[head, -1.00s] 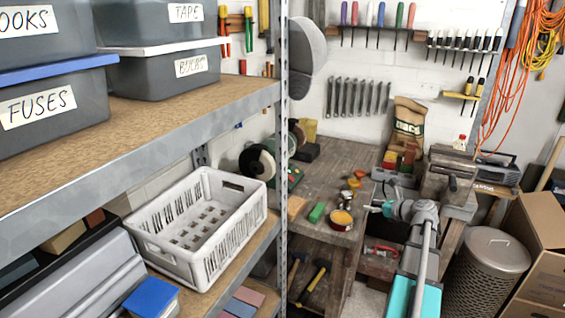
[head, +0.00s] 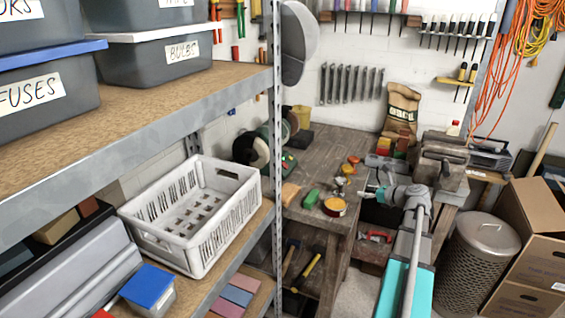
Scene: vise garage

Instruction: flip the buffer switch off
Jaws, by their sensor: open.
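The buffer (head: 250,148) stands at the back left of the workbench, partly hidden by the shelf post. A pale wheel shows left of the post and a dark wheel with green edging right of it. A small green part with red spots (head: 289,162) sits at its base; I cannot tell the switch or its position at this size. My gripper (head: 366,192) is at the bench's right front area, to the right of the buffer and well apart from it. It points left, near the small tins, and holds nothing that I can see.
The grey shelf post (head: 278,190) stands between me and the buffer. A white crate (head: 190,230) is on the lower shelf.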

